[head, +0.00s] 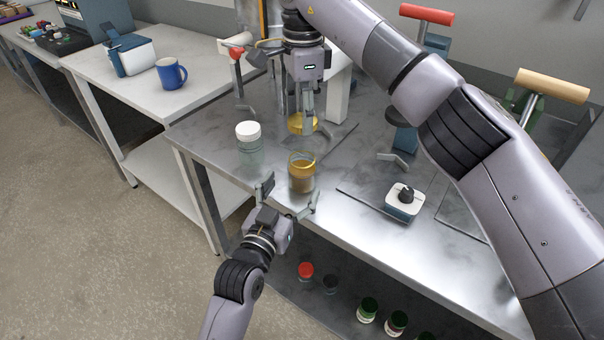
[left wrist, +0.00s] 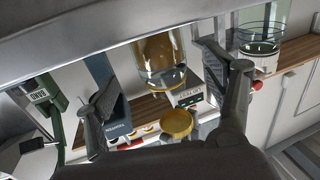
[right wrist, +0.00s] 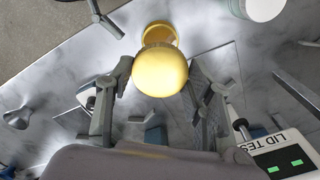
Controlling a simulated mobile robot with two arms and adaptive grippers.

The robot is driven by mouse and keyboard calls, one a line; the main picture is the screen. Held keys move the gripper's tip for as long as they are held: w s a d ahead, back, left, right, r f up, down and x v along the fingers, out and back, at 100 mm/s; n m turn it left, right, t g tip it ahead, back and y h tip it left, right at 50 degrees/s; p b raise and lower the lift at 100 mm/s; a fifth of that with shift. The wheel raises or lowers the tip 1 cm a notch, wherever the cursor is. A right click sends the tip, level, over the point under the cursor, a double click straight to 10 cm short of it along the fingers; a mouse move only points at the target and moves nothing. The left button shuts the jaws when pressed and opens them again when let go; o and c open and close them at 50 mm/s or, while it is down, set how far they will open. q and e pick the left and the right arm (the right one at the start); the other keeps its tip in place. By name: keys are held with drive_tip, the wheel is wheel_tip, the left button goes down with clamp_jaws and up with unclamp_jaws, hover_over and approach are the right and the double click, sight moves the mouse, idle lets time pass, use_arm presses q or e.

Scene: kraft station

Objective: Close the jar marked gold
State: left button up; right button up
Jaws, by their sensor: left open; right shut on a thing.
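The jar with a gold band (head: 302,176) is clear glass with brownish contents and stands upright and open near the bench's front edge. It shows upside down in the left wrist view (left wrist: 160,62). My right gripper (head: 304,124) is shut on a gold lid (right wrist: 160,73), held behind the jar and apart from it in the head view. In the right wrist view the lid covers part of the jar's gold rim (right wrist: 160,33). My left gripper (head: 291,195) is open in front of the jar, its fingers spread, with no visible grip on it.
A clear jar with a white lid (head: 248,131) stands close left of the gold jar. A white device with a black knob (head: 404,199) sits to the right. Red-handled stands (head: 427,14) are behind. Several small jars (head: 368,308) are on the lower shelf.

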sight(297, 179)
use_arm(q)
drive_tip(key=x, duration=0.6)
drive_tip(key=shift+w+d, duration=0.1)
drive_tip(key=shift+w, duration=0.15)
drive_tip(key=shift+c, duration=0.2)
drive_tip(key=c, duration=1.7)
drive_tip(key=shift+c, duration=0.2)
use_arm(e)
drive_tip(key=shift+f, duration=2.5)
